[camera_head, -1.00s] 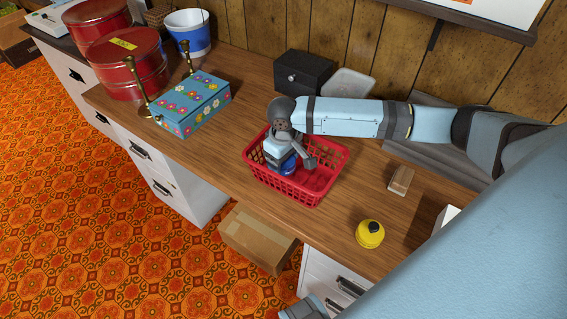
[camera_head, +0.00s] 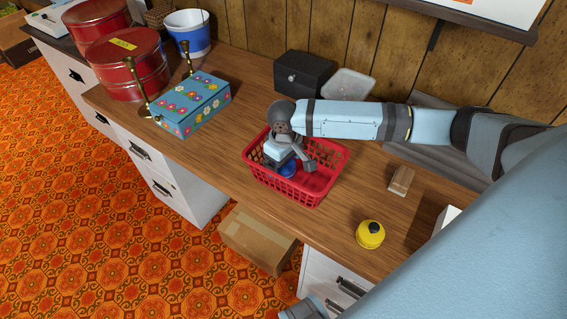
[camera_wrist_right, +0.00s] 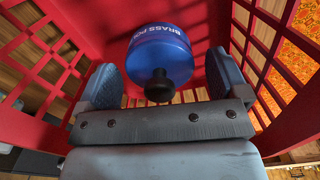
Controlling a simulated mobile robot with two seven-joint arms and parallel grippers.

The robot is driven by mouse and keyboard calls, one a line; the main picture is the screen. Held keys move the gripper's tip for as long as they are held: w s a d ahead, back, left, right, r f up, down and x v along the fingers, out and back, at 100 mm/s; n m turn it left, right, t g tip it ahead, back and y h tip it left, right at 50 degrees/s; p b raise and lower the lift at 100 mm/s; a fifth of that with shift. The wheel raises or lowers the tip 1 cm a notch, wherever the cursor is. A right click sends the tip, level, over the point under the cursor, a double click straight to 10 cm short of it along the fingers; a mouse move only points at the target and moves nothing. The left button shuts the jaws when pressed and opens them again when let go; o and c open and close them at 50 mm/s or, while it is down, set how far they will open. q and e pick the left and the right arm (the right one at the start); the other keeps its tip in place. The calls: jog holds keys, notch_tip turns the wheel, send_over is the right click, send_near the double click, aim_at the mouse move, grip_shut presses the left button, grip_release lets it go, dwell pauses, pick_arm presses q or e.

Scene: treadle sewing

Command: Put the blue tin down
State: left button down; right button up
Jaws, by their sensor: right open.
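The blue tin (camera_head: 287,170), with a black cap, is inside the red basket (camera_head: 262,178) on the wooden desk. My right gripper (camera_head: 289,161) is low in the basket, directly over the tin and partly hiding it. In the right wrist view the tin (camera_wrist_right: 160,55) shows "BRASS PO" lettering and sits between the two spread fingers (camera_wrist_right: 163,72). A gap shows on both sides of the tin, so the gripper is open. The tin's base is hidden, but it appears to rest on the basket floor.
A flowered blue box (camera_head: 192,104) lies to the left. A black box (camera_head: 303,76) stands behind. Desk between the flowered box and basket is clear.

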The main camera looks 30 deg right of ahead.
notch_tip(320, 180, up, 11)
jog(key=shift+r+p, duration=0.2)
jog(key=shift+p, duration=0.6)
